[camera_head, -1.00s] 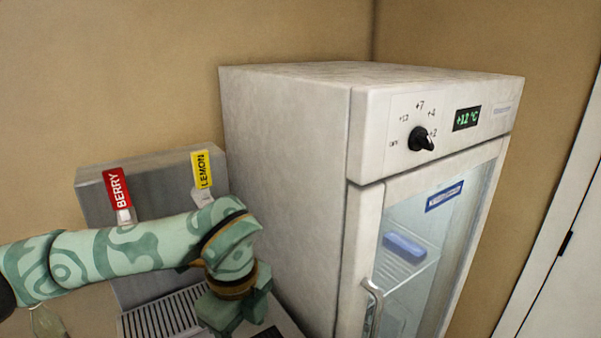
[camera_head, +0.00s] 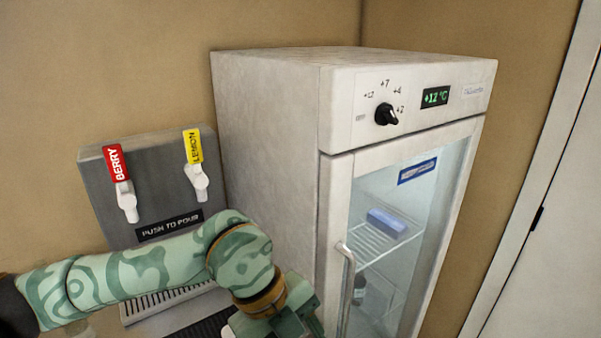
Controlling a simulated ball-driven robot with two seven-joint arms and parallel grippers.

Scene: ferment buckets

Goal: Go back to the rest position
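My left arm comes in from the left, low in the view, in front of the drink dispenser. My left gripper (camera_head: 290,322) is at the bottom edge, just left of the fridge door handle in the picture. Its fingers are cut off or hidden, so I cannot see whether it is open or shut or holds anything. My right gripper is not in view.
The white fridge (camera_head: 265,140) stands at the centre right, its glass door shut, with a handle (camera_head: 347,285), black knob (camera_head: 386,114) and +12 °C display (camera_head: 436,97). The grey dispenser (camera_head: 150,205) has berry and lemon taps and a drip grille (camera_head: 165,303).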

